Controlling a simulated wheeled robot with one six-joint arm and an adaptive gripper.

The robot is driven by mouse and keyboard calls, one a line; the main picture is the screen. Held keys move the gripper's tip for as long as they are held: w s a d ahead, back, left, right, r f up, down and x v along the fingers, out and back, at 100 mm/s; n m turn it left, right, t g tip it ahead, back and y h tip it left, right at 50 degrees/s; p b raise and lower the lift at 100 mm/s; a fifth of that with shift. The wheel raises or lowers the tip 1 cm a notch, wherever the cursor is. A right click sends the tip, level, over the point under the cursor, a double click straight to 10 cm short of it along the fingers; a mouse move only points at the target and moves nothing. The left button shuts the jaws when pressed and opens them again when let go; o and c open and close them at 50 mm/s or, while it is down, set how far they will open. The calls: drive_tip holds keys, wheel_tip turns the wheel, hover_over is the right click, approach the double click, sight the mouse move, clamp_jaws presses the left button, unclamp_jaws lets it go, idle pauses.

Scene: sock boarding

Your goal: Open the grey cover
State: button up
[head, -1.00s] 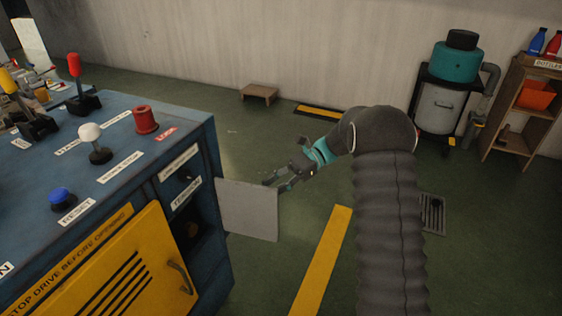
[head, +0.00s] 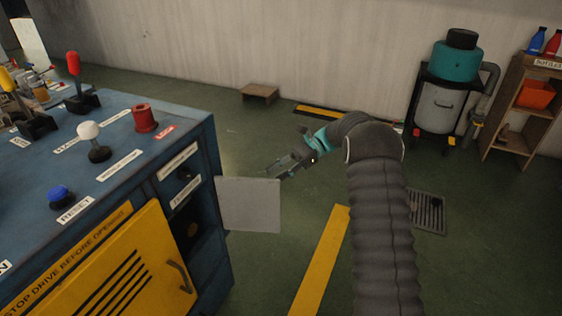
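The grey cover (head: 249,205) is a flat square panel standing out from the right side of the blue machine cabinet (head: 216,245). It is swung open, and the dark recess (head: 190,222) beside the label on the cabinet's front shows. My gripper (head: 280,173) is at the cover's upper right corner, reaching in from the right. Its fingertips are close to or behind the cover's top edge. I cannot tell whether they touch it, or how far apart the fingers are.
The cabinet top carries a red button (head: 145,118), a white knob (head: 90,140), a blue button (head: 61,196) and levers. A yellow louvred door (head: 125,265) is below. A low wooden stool (head: 260,92) stands by the wall. Floor right of the cover is open.

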drive_tip(key=shift+w+d, duration=0.25)
drive_tip(key=shift+w, duration=1.05)
drive_tip(key=shift+w+d, duration=0.25)
drive_tip(key=shift+w, duration=1.05)
drive_tip(key=shift+a, duration=0.1)
drive_tip(key=c, duration=0.3)
drive_tip(key=shift+n+h, duration=0.6)
drive_tip(key=shift+n, duration=0.3)
drive_tip(key=a+r, duration=0.1)
drive_tip(key=s+a+r+b, duration=0.1)
drive_tip(key=a+r, duration=0.3)
drive_tip(key=shift+s+r+b, duration=0.1)
drive_tip(key=shift+s+b, duration=0.2)
drive_tip(key=shift+s, duration=0.05)
clamp_jaws()
drive_tip(key=s+a+r+n+t+h+b, duration=0.1)
drive_tip(key=s+a+r+n+h+b, duration=0.1)
drive_tip(key=s+a+r+n+h, duration=0.25)
drive_tip(key=d+r+n+t+h, duration=0.4)
drive_tip(key=d+h, duration=0.3)
drive_tip(key=d, duration=0.3)
drive_tip(key=s+a+f+b, duration=0.1)
drive_tip(key=s+f+b, duration=0.3)
drive_tip(key=f, duration=0.5)
drive_tip(key=shift+s+a+f, duration=0.2)
drive_tip(key=shift+s, duration=0.65)
